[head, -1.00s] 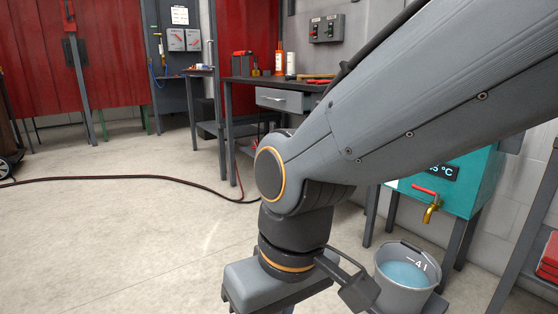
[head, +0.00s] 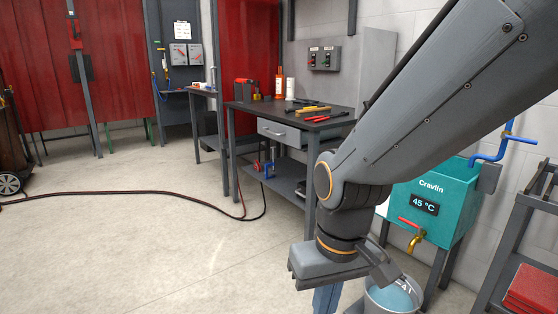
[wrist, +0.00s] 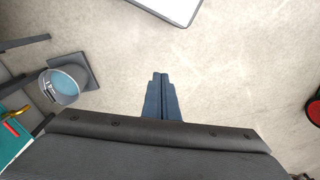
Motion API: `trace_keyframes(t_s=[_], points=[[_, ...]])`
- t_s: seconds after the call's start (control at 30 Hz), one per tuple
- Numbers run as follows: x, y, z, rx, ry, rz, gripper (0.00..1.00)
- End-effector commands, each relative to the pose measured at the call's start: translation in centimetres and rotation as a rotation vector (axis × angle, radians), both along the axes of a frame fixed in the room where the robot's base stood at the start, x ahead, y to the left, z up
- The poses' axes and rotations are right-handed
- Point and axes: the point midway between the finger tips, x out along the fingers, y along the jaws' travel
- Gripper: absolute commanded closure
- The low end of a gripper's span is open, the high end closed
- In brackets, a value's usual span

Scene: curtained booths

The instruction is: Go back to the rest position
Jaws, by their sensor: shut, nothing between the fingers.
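My gripper (head: 326,300) hangs below my wrist in the head view, at the lower middle, pointing down. Its blue-grey fingers are partly cut off by the bottom edge there. In the wrist view my gripper (wrist: 161,76) has its two fingers together with nothing between them, above bare floor. My arm comes in from the upper right and bends down at the wrist. The grey bucket (head: 392,300) with blue water stands beside my gripper to the right in the head view, apart from it in the wrist view.
A workbench (head: 318,126) with tools stands behind my wrist. A teal tank (head: 432,190) reading 45 °C with a brass tap is at right, near a grey rack (head: 502,240). A dark hose (head: 120,194) crosses the floor.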

Motion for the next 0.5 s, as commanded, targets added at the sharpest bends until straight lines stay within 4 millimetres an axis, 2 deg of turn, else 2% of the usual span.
trace_keyframes(t_s=[0.03, 0.5], points=[[-0.2, -0.7, 1.8, -0.005, 0.003, -0.022, 1.0], [-1.1, -7.3, 10.1, -0.042, 0.022, -0.191, 1.0]])
